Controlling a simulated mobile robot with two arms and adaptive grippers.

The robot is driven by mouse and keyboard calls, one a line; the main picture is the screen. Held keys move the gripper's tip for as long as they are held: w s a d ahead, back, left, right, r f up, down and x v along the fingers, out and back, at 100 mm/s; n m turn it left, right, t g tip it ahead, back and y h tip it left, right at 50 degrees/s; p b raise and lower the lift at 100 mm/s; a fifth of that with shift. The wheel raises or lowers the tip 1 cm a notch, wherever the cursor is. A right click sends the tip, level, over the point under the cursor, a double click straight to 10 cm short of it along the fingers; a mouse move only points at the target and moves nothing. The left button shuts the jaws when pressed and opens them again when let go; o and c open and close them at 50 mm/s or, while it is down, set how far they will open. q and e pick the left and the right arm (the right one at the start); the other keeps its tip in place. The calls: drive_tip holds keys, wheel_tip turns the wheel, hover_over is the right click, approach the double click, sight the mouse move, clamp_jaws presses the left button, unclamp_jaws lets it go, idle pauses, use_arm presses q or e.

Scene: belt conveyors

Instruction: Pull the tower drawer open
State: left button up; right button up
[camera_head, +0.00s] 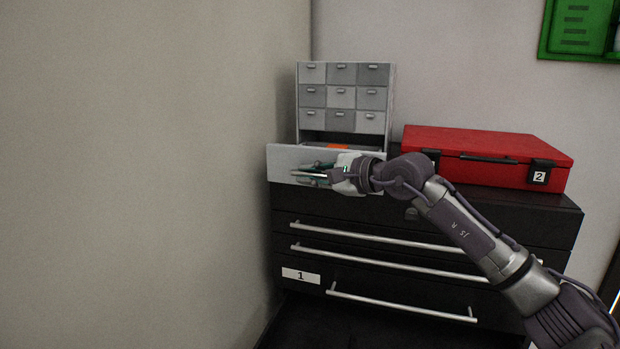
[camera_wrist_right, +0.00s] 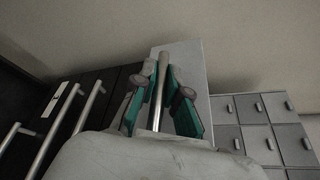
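The grey drawer tower (camera_head: 300,100) stands on a black cabinet in the corner. Its wide bottom drawer (camera_head: 285,160) is pulled partly out, with a gap above its front and something orange inside. My right gripper (camera_head: 318,175) is at that drawer's front. In the right wrist view its teal fingers (camera_wrist_right: 161,75) lie on both sides of the metal bar handle (camera_wrist_right: 158,100), their tips close against it. The drawer front (camera_wrist_right: 195,70) is just behind the bar. My left gripper is in neither view.
A red case (camera_head: 480,143) marked 2 lies right of the tower. The black cabinet (camera_head: 540,235) has long bar handles, and a label 1 (camera_head: 301,276). A wall (camera_head: 150,170) is close on the left. A green panel (camera_head: 580,28) hangs at upper right.

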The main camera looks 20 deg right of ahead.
drive_tip(key=shift+o, duration=2)
drive_tip(key=shift+a, duration=0.15)
drive_tip(key=shift+s, duration=0.3)
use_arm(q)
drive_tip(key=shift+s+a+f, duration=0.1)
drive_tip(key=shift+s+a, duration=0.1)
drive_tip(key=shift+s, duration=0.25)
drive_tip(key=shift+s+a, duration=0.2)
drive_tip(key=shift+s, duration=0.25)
use_arm(e)
drive_tip(key=v, duration=1.1)
drive_tip(key=shift+s+d, duration=0.2)
drive_tip(key=shift+r, duration=0.1)
